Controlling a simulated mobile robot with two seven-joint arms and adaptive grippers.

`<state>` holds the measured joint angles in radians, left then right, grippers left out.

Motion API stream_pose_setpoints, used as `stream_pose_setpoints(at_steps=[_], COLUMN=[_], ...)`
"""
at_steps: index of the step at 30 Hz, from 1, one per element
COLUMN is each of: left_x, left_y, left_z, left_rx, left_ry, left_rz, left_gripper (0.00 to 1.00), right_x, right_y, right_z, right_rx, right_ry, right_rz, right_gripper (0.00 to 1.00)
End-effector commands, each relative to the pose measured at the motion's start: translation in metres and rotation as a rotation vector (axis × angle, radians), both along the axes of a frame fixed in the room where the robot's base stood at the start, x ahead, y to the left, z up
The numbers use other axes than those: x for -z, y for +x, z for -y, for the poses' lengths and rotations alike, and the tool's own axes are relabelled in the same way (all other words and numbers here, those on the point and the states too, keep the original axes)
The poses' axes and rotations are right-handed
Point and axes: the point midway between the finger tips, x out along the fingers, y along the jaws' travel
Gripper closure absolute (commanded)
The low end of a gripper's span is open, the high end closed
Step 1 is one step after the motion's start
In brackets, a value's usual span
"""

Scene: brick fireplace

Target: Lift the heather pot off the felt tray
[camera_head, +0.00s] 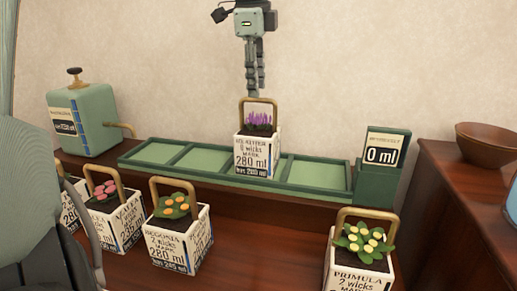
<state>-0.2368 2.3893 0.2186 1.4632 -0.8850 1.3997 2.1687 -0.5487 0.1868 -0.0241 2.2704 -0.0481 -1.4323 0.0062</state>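The heather pot (257,152) is a white square pot with purple flowers and a tan arched handle. It stands upright at the third compartment from the left of the green felt tray (190,176), with no clear gap beneath it. My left gripper (256,95) points down from above, its two dark fingers close together. The fingertips are at the top of the handle (258,100); whether they grip it or are just above or behind it I cannot tell. My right gripper is not in view.
A green tank (84,118) with a brass spout stands left of the tray. A meter (383,155) at the right end reads 0 ml. Begonia (180,240), primula (358,262) and other pots stand in front. A wooden bowl (487,143) is at right.

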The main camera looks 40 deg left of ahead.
Motion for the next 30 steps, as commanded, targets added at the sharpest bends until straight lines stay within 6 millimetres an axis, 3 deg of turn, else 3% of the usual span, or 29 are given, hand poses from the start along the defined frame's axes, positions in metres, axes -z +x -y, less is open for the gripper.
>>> stream_pose_setpoints(at_steps=[9,16,25,30], left_x=[0.043,0.047,0.046,0.046], left_y=[0.004,0.006,0.005,0.006], left_z=[0.001,0.001,0.001,0.001], left_rx=[0.000,-0.001,-0.001,-0.001], left_ry=[-0.002,0.000,0.000,0.001], left_rz=[-0.001,0.002,0.001,0.002], left_gripper=[0.66,0.66,1.00,1.00], right_x=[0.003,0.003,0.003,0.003], right_y=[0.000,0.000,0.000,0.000], right_z=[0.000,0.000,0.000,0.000], right_rx=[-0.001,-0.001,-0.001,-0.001], right_ry=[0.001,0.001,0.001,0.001], right_rz=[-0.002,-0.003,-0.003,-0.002], right_gripper=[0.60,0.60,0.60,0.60])
